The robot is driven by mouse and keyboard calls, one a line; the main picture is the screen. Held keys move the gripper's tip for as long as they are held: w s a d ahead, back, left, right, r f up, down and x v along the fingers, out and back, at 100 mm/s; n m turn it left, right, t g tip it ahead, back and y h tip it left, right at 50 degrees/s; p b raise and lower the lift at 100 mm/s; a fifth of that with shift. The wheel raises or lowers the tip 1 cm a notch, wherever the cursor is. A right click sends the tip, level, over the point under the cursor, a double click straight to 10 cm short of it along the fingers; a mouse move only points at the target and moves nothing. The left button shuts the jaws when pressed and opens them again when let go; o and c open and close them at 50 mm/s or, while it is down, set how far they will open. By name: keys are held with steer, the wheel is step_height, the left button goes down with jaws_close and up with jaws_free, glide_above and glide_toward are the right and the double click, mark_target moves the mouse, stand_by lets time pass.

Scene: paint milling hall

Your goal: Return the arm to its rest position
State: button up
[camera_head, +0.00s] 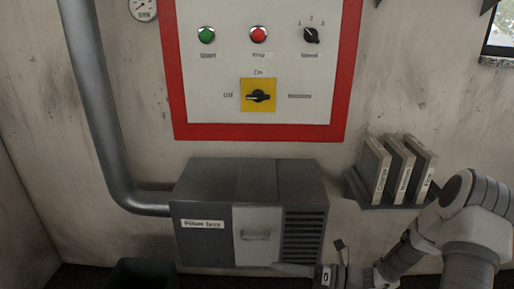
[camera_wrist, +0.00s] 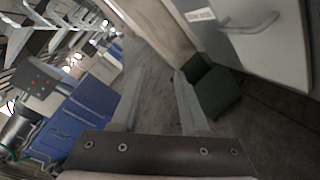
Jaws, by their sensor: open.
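My gripper (camera_head: 292,268) is low in the head view, in front of the lower edge of a grey box (camera_head: 258,222) on the wall. My arm comes in from the lower right and reaches left. In the wrist view my gripper (camera_wrist: 160,92) shows two pale fingers spread apart, with only floor between them. It is open and empty. Part of the gripper is cut off or foreshortened in the head view.
A red-bordered panel (camera_head: 337,70) with buttons and a yellow switch (camera_head: 258,95) hangs above the box. Several binders (camera_head: 400,170) stand on a shelf beside my arm. A pipe (camera_head: 95,90) runs at left. A dark green bin (camera_wrist: 212,88) stands on the floor.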

steer(key=s+r+n+g+h, duration=0.75)
steer(key=s+r+n, duration=0.45)
steer(key=n, duration=0.6)
steer(key=s+d+r+n+t+h, duration=0.6)
steer(key=s+r+n+t+h, duration=0.25)
steer(key=r+n, duration=0.4)
step_height(320, 180, up, 17)
steer(key=p, duration=1.7)
steer(key=shift+d+f+g, duration=0.2)
steer(key=shift+d+g, duration=0.15)
steer(key=shift+g, duration=0.05)
steer(key=shift+n, duration=0.25)
